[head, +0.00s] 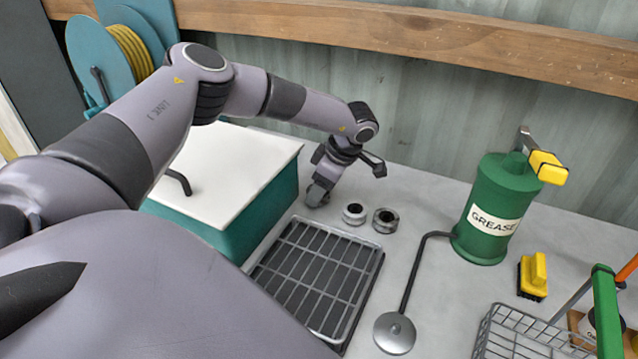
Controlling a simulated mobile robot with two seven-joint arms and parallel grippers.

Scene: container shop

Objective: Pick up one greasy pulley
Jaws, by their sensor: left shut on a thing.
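My left gripper (320,186) reaches down behind the wire rack, beside the right end of the teal box. It is shut on a small grey round pulley (317,196), which is partly hidden by the fingers and close to the bench top. Two more pulleys stand on the bench just right of it: a lighter one (354,213) and a darker one (386,220). Both are short metal rings with dark centres. I cannot tell from here how greasy each one is. My right gripper does not show.
A teal box with a white lid (240,165) stands left of the gripper. A wire rack tray (362,290) lies in front. A green grease pump (490,200) with a hose and round metal foot (395,333), a yellow brush (533,272) and a wire basket (520,335) stand right.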

